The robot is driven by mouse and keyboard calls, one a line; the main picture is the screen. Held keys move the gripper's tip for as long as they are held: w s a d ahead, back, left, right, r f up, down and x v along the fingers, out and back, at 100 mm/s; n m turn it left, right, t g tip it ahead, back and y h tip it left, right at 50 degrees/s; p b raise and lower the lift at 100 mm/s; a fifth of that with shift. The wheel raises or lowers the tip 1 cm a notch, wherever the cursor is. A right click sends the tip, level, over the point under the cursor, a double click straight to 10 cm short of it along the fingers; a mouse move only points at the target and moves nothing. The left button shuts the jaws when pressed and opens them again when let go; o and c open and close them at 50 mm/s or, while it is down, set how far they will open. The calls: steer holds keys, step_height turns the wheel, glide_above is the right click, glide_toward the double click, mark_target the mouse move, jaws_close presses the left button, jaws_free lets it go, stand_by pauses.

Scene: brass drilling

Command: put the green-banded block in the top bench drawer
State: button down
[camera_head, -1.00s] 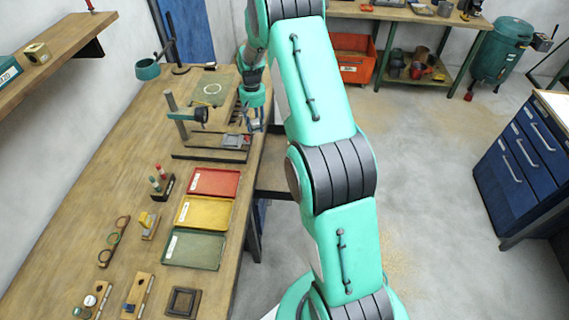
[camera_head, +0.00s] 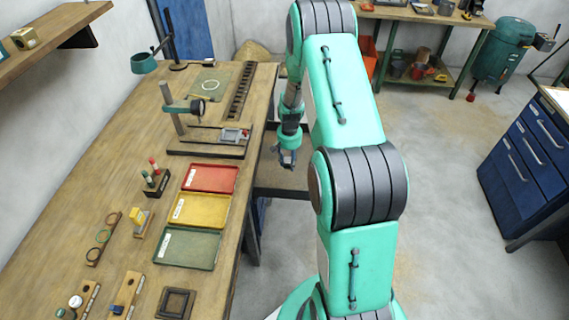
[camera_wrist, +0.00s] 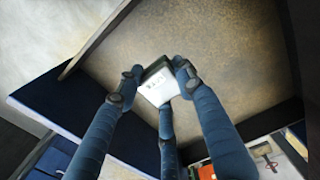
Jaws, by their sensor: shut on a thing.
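My gripper (camera_wrist: 158,82) is shut on a small block (camera_wrist: 157,90) with a white, marked face and a dark green side. The block is tilted between the fingertips. In the wrist view it appears over the brown floor of an open drawer (camera_wrist: 230,55) with dark blue outer panels. I cannot tell how high the block is above that floor. In the head view my gripper (camera_head: 287,160) is just off the bench's right edge, over the pulled-out drawer (camera_head: 272,178); the block is too small to make out there.
The bench (camera_head: 110,150) carries a red tray (camera_head: 210,178), a yellow tray (camera_head: 200,209), a green tray (camera_head: 188,248) and a clamp-like fixture (camera_head: 205,140). A blue cabinet (camera_head: 525,165) stands at the right. The floor between is clear.

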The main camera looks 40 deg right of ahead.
stand_by(0.3)
steer(key=b, duration=0.1)
glide_above(289, 180)
steer(key=shift+a+f, duration=0.15)
steer(key=shift+f, duration=2.9)
steer(key=shift+f+b, duration=0.4)
steer(key=shift+f, duration=1.5)
steer(key=c, duration=1.1)
jaws_free()
steer(key=shift+f, duration=0.15)
step_height(289, 180, up, 12)
steer(key=shift+r+p, duration=0.15)
steer(key=shift+p, duration=0.95)
